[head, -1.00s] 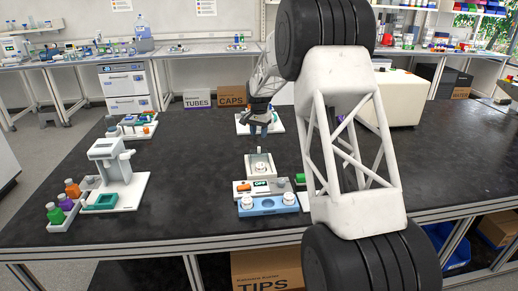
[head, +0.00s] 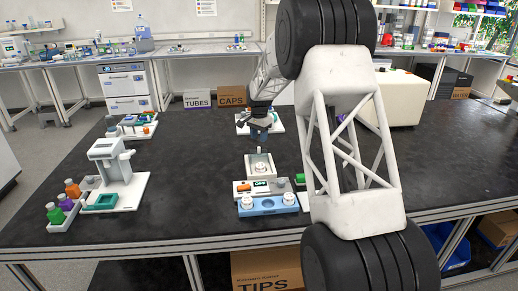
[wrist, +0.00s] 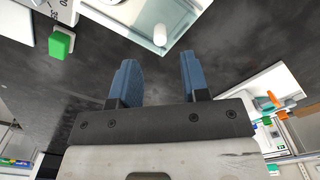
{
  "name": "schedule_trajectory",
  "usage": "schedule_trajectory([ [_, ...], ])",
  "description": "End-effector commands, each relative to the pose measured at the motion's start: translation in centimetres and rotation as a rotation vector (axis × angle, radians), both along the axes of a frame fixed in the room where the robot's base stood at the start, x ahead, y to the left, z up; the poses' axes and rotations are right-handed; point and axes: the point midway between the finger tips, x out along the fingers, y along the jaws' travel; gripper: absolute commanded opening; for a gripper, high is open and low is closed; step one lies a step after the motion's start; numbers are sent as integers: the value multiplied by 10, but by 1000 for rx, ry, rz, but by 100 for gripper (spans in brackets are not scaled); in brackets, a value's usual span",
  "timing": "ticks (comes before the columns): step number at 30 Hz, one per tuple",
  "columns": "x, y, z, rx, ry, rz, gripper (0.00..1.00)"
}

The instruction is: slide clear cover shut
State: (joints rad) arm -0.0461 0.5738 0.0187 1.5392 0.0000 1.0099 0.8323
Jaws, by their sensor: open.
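A small device with an OFF display (head: 260,183) stands near the front middle of the black bench. Its pale, open-topped chamber (head: 248,168) has a small white cylinder inside. In the wrist view the chamber (wrist: 126,13) is at the top, with the white cylinder (wrist: 160,35) in its corner. I cannot clearly pick out the clear cover from the chamber's walls. My gripper (head: 259,137) is just behind the device in the head view. In the wrist view its two blue fingers (wrist: 158,68) are apart, with only bench between them, short of the chamber edge.
A blue rack (head: 268,208) with white round pieces sits in front of the device. A green-capped item (wrist: 62,42) stands beside it. A white stand (head: 115,165) and bottles are at the left. A pale box (head: 385,98) is at the back right. The bench between has free room.

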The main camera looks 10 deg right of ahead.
Motion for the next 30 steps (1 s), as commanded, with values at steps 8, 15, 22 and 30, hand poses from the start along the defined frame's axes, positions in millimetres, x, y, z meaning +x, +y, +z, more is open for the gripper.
schedule_trajectory([
  [8, 0, 0, -34, 0, 1, 0, 42],
  [15, 0, 0, -56, 0, 0, 0, 42],
  [22, 0, 0, -62, 0, 0, 0, 42],
  [30, 0, 0, -62, 0, 0, 0, 31],
])
